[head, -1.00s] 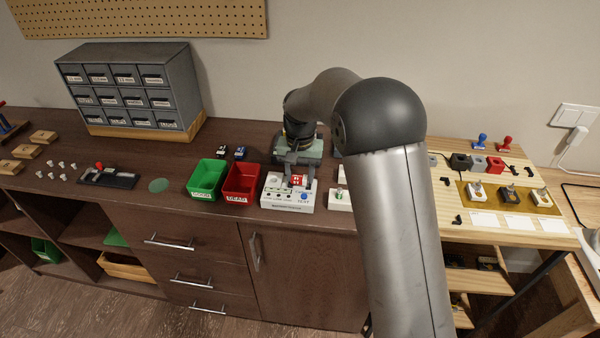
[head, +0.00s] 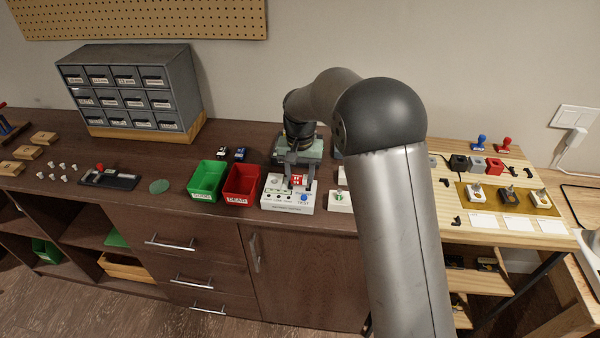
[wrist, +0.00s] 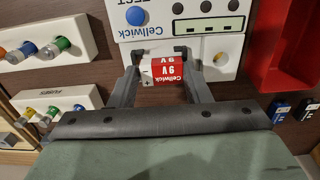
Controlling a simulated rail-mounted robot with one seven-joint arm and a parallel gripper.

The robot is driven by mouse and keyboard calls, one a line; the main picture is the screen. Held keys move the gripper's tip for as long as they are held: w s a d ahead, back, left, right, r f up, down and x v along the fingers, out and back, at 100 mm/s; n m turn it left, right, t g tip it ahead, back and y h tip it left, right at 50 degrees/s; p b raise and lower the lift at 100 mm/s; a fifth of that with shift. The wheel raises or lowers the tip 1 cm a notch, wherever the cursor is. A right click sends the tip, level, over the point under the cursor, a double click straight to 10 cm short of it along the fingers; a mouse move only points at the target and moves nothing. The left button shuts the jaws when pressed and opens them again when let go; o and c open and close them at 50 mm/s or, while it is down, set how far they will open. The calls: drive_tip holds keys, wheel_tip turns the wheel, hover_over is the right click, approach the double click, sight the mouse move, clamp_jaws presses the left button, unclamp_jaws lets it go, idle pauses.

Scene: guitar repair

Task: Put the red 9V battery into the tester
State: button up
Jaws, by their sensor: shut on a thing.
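The red 9V battery (wrist: 162,72) has a white band and lettering reading "Cellwick 9V". My gripper (wrist: 166,66) is shut on it, with one finger on each side. The white tester (wrist: 188,22) has a blue TEST button and a small display panel; the battery is right at its edge in the wrist view. In the head view the battery (head: 298,180) appears over the tester (head: 288,203), between my gripper's fingers (head: 298,172). I cannot tell whether the battery is seated in the tester or just above it.
A red bin (head: 242,184) and a green bin (head: 207,180) stand left of the tester. Two small dark batteries (head: 239,153) lie behind the bins. A white block (head: 340,200) with a green mark sits close on the right. The bench's left part holds small parts and drawers.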

drive_tip(key=shift+f, duration=0.35)
drive_tip(key=shift+r, duration=0.4)
idle(0.8)
drive_tip(key=o, duration=1.4)
drive_tip(key=shift+c, duration=0.2)
drive_tip(key=shift+r+p, duration=2.45)
drive_tip(key=shift+r, duration=1.05)
